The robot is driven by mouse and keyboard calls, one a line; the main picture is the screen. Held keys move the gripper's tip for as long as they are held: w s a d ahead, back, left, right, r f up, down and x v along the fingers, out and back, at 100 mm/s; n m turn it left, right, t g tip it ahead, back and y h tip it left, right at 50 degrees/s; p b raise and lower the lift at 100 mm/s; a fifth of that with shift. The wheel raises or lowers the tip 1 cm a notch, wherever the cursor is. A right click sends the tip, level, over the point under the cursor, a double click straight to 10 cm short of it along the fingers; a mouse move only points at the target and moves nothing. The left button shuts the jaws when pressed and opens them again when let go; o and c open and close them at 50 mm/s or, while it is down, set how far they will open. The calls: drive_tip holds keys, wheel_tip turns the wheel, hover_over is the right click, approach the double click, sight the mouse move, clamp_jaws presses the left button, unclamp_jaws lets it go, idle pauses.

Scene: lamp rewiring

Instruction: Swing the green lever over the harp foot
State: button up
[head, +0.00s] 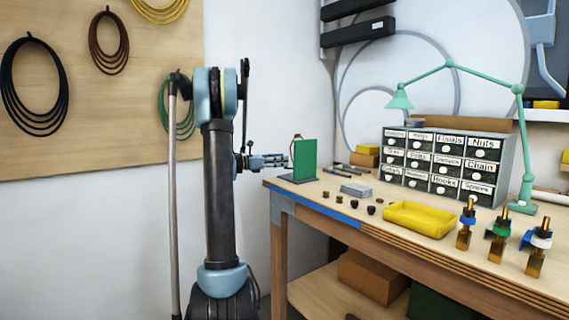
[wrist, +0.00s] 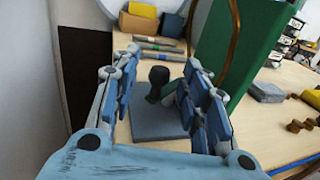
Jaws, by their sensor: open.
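A green upright panel (head: 305,158) stands on a flat grey base (head: 297,179) at the bench's left end; in the wrist view the panel (wrist: 238,45) is to the right and the base (wrist: 157,122) lies below. A dark-knobbed upright piece (wrist: 158,82), greenish lower down, stands on the base between my fingers; I take it for the lever. A thin brown bent rod (wrist: 233,42) runs in front of the panel. My gripper (head: 286,161) is level beside the panel's left. Its fingers (wrist: 162,60) are open, one on each side of the knob. I cannot make out the harp foot.
Tools (wrist: 158,46) lie behind the base. Small dark and brown parts (head: 354,205), grey plates (head: 356,190) and a yellow tray (head: 420,217) are to the right. Labelled drawers (head: 440,165), a green desk lamp (head: 525,150) and three brass sockets (head: 466,228) stand farther right.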

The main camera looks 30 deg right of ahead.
drive_tip(key=shift+s+d, duration=0.15)
drive_tip(key=shift+d, duration=0.6)
drive_tip(key=shift+s+d, duration=0.1)
drive_tip(key=shift+d, duration=0.65)
